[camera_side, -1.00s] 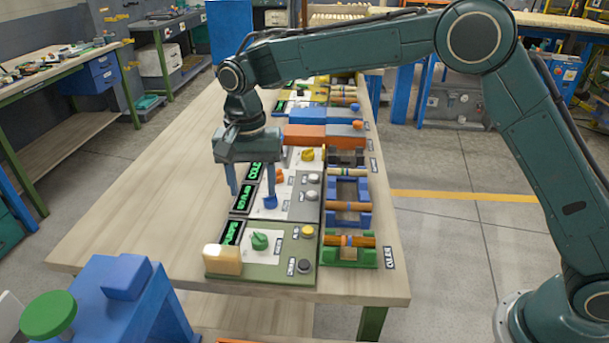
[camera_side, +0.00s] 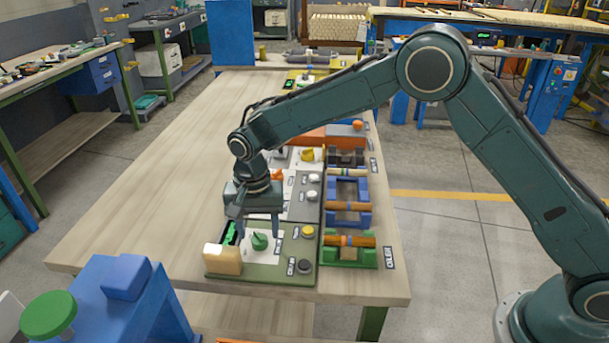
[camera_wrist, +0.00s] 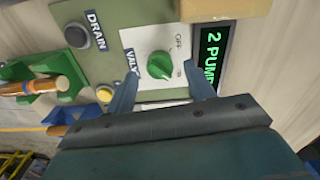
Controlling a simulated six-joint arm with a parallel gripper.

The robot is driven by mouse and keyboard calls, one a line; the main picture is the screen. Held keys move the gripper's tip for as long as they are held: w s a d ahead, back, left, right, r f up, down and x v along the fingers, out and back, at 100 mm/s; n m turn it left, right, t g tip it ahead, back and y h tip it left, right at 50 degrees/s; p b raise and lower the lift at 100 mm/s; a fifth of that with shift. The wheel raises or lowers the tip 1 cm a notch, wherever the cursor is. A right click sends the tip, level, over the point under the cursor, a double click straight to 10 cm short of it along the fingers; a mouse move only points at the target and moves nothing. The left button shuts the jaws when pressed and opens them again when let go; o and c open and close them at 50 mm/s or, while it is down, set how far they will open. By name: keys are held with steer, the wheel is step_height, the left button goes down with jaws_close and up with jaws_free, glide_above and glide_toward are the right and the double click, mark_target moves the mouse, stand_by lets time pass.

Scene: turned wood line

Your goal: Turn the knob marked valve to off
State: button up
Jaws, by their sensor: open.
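The valve knob (camera_wrist: 160,66) is green, on a white plate with OFF printed beside it in the wrist view; the other mark is hard to read. In the side view the green knob (camera_side: 259,241) is on the nearest green-grey panel (camera_side: 270,273). My gripper (camera_side: 254,228) is open above that panel, just behind the knob. In the wrist view the fingers of my gripper (camera_wrist: 164,84) are spread on either side of the knob and hold nothing. I cannot tell whether they touch the plate.
A lit display (camera_wrist: 211,55) is beside the knob's plate. A tan block (camera_side: 222,259) stands at the panel's left corner. A black button (camera_wrist: 77,36) by DRAIN and a yellow button (camera_wrist: 105,93) are on the other side. A green cradle (camera_side: 349,257) holds a turned wood piece.

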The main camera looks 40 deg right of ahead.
steer(key=shift+f, duration=1.1)
steer(key=c, duration=1)
